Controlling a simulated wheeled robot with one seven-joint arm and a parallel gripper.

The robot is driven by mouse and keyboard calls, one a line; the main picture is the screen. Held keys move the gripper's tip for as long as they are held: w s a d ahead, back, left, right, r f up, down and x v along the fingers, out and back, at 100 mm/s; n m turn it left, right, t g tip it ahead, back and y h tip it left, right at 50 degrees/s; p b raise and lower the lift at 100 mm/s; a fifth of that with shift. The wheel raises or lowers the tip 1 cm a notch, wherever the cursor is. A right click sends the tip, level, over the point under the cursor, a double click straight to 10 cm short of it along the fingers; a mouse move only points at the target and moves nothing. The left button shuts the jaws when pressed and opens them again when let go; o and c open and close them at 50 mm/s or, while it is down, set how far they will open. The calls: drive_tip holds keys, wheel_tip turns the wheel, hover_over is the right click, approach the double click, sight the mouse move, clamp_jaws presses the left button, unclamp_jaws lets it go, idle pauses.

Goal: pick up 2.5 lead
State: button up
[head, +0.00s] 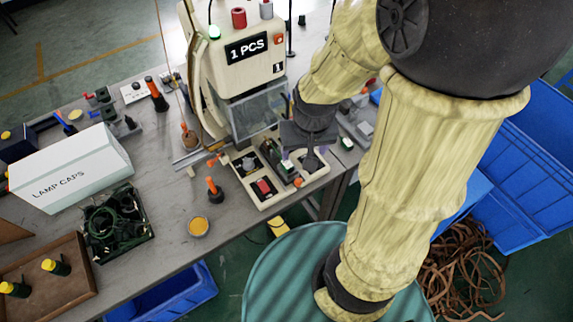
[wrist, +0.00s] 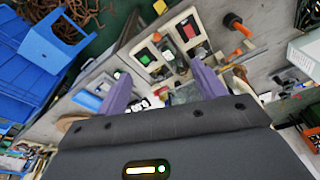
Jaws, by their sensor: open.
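No lead in view carries a 2.5 mark that I can read, so I cannot tell which one it is. Dark green coiled leads lie in a crate (head: 149,236) at the front left of the bench in the head view. My gripper (head: 305,158) hangs over the base of the moulding machine (head: 248,62), well to the right of that crate. In the wrist view its two purple fingers (wrist: 162,82) are wide apart with nothing held between them. The machine's base, with a green button (wrist: 145,58) and a red button (wrist: 189,30), shows beyond them.
A white LAMP CAPS box (head: 72,175) stands behind the crate. A brown tray (head: 75,298) holds yellow-and-black parts. An orange-handled tool (head: 213,190) and a yellow dish (head: 198,226) stand between crate and machine. Brown cables (head: 462,265) and blue bins (head: 535,170) are at right.

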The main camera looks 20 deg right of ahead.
drive_tip(key=w+a+f+m+g+h+b, duration=0.15)
drive_tip(key=w+f+m+h+b, duration=0.35)
drive_tip(key=f, duration=0.6)
drive_tip(key=w+a+f+m+g+h+b, duration=0.1)
drive_tip(key=f+m+g+b, duration=0.25)
drive_tip(key=f+b, duration=0.55)
drive_tip(key=w+a+m+t+h+b, duration=0.2)
drive_tip(key=a+t+h, duration=0.1)
drive_tip(key=a, duration=0.3)
drive_tip(key=w+a+m+t+h+b, duration=0.2)
drive_tip(key=a+m+t+h, duration=0.1)
drive_tip(key=a, duration=0.4)
drive_tip(key=shift+w+a+f+t+h+b, duration=0.2)
drive_tip(key=shift+w+f+t+h+b, duration=0.15)
drive_tip(key=shift+t+h, duration=0.2)
drive_tip(key=p, duration=0.1)
approach(278, 154)
drive_tip(key=s+d, duration=0.1)
drive_tip(key=d, duration=0.1)
drive_tip(key=s+d, duration=0.2)
drive_tip(key=d, duration=0.1)
drive_tip(key=shift+s+d+r, duration=0.2)
drive_tip(key=shift+d+r, duration=0.1)
drive_tip(key=shift+d, duration=0.05)
